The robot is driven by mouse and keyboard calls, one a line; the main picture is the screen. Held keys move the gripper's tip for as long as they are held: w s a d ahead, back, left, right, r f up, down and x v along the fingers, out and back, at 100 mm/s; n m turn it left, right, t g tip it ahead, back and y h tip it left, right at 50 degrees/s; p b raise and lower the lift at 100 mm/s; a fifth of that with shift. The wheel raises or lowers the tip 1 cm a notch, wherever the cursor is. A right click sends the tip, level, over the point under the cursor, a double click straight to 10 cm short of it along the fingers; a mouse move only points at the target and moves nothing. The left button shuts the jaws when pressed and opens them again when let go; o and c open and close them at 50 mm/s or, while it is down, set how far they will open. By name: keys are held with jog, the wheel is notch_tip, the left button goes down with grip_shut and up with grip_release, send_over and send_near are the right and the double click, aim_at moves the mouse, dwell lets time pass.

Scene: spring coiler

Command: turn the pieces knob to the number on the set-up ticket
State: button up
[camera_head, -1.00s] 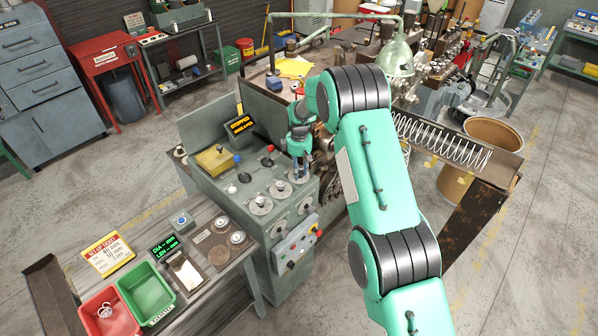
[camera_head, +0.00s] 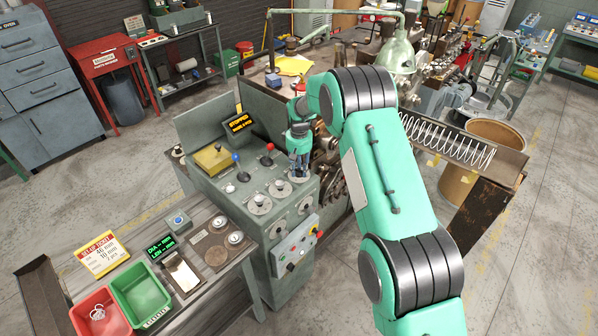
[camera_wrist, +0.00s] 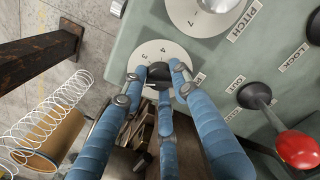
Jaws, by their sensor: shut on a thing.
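My gripper (camera_wrist: 158,78) has its blue fingers closed around a small black knob (camera_wrist: 160,72) in the wrist view. The knob sits on a white dial (camera_wrist: 150,52) with numbers including 2, 3 and 4; its label beside it is mostly hidden, with a P showing. The fingers cover the knob's pointer, so its setting cannot be told. In the head view my gripper (camera_head: 299,160) is at the right end of the grey control panel (camera_head: 228,192). The set-up ticket (camera_head: 102,255) stands at left; its bottom line reads pcs, apparently 2, in small print.
The pitch dial (camera_wrist: 212,12) and a red-balled lever (camera_wrist: 298,148) are close to the fingers. A lit display (camera_head: 239,122) reads STOPPED. A red bin (camera_head: 98,312) and green bin (camera_head: 140,290) stand at lower left. A coiled spring (camera_head: 450,140) lies in the chute at right.

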jog(key=shift+m, duration=0.4)
jog(key=o, duration=1.2)
jog(key=shift+c, duration=0.2)
jog(key=shift+r, duration=0.1)
notch_tip(320, 180, up, 12)
dwell(0.3)
